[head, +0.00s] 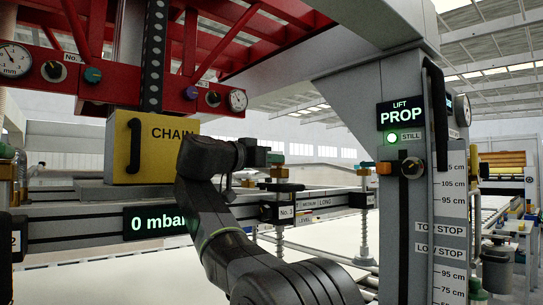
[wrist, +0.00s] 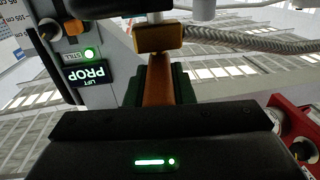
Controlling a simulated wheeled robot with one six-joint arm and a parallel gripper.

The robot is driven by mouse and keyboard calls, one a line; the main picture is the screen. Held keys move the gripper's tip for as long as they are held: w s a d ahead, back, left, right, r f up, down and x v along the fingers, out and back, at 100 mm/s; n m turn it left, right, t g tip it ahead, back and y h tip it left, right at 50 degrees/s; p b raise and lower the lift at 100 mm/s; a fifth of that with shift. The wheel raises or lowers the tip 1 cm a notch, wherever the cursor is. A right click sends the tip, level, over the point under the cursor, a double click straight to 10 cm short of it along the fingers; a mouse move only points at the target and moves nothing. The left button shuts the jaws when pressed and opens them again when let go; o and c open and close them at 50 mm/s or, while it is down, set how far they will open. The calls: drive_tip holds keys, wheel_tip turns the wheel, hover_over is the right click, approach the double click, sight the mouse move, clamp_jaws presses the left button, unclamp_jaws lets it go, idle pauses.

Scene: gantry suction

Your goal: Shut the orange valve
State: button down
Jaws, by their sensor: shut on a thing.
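The orange valve (head: 279,172) is on the grey beam right of the yellow CHAIN box, small in the head view and partly hidden by my arm. In the wrist view its orange-brown lever (wrist: 160,76) runs straight up the middle, with an orange block (wrist: 158,39) at its far end. My gripper (head: 270,158) is at the valve in the head view. In the wrist view the dark green fingers of my gripper (wrist: 160,88) are closed on both sides of the lever. The valve's lower body is hidden.
A yellow CHAIN box (head: 150,150) and a 0 mbar display (head: 158,221) are left of my arm. A grey column (head: 370,125) with a LIFT PROP display (head: 402,113) and a green STILL lamp (head: 391,139) stands close on the right. A red truss (head: 200,50) hangs overhead.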

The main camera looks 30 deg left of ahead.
drive_tip(key=shift+f, duration=0.15)
drive_tip(key=c, duration=1.2)
unclamp_jaws()
drive_tip(key=shift+c, duration=0.2)
drive_tip(key=v, duration=1.3)
drive_tip(key=shift+s+a, duration=0.25)
drive_tip(key=shift+s, duration=0.1)
drive_tip(key=x, duration=1.4)
drive_tip(key=shift+s+d, duration=0.1)
